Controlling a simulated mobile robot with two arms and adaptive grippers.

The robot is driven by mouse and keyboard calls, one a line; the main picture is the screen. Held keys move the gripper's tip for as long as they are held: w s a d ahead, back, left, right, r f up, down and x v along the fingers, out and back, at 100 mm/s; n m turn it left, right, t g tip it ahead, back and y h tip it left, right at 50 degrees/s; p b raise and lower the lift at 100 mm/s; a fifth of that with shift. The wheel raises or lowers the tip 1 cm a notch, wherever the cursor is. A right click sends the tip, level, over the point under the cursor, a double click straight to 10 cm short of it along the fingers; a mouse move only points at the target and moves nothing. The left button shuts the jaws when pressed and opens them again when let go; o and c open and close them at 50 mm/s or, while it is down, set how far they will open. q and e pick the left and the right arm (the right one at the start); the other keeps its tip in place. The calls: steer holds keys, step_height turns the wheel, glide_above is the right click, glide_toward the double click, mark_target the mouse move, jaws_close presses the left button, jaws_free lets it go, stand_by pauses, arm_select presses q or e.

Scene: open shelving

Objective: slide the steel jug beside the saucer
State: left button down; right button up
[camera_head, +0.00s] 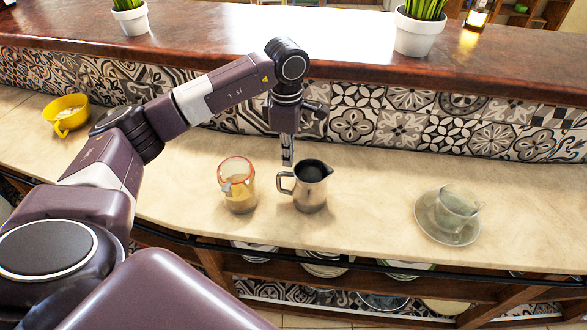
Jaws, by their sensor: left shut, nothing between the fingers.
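The steel jug (312,188) stands upright on the pale counter, its handle pointing left. The saucer (428,222) lies to the right of the jug with a clear gap between them, and a glass cup (457,206) stands on it. My left gripper (288,160) points down just behind and to the left of the jug. Its fingers are shut with nothing held. From this view I cannot tell whether the fingertips touch the jug. My right gripper is not in view.
A glass jar (238,186) with tan contents stands just left of the jug. A yellow cup (67,114) is at the far left. The counter (375,200) between jug and saucer is bare. A tiled wall (400,125) rises behind, and the counter's front edge is close.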

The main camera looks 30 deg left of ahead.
arm_select(q)
steer(key=f+p, duration=0.1)
steer(key=f, duration=0.2)
steer(key=f+p, duration=0.1)
steer(key=f, duration=0.1)
steer(key=f+p, duration=0.1)
steer(key=f, duration=0.2)
steer(key=shift+s+f, duration=0.35)
steer(key=shift+f, duration=0.4)
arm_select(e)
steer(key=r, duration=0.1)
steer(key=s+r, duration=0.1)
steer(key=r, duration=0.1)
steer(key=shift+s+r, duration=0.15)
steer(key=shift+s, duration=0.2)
